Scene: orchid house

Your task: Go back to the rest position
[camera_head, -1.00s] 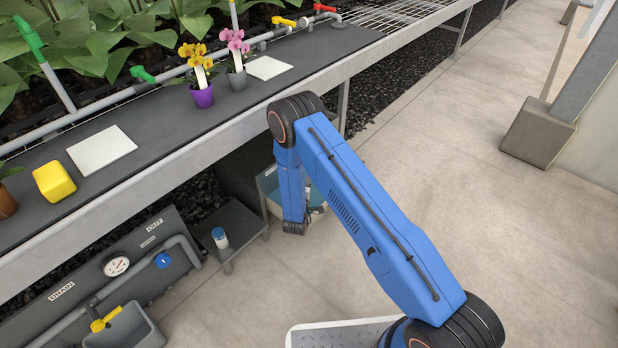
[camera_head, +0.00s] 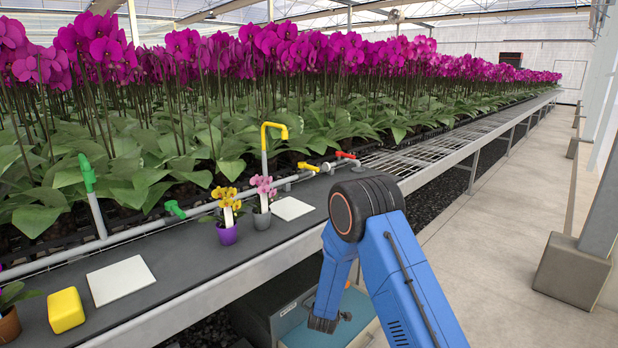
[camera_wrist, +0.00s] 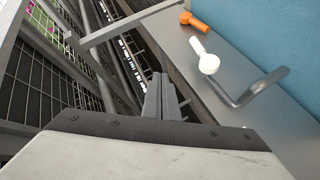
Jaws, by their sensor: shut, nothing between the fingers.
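My gripper (camera_wrist: 165,97) shows in the wrist view, with its fingers together and nothing held. It hangs beside a grey metal surface (camera_wrist: 235,110) and is apart from the things there. In the head view my blue arm is folded at the right of the bench, its forearm pointing down past the bench's front edge. The fingers cannot be made out in the head view.
The dark bench (camera_head: 180,262) holds a yellow block (camera_head: 66,310), white tiles, a purple pot (camera_head: 227,234) and a grey pot (camera_head: 261,218). In the wrist view a white knob (camera_wrist: 208,63) and orange knob (camera_wrist: 193,22) lie near. The aisle (camera_head: 500,230) at right is clear.

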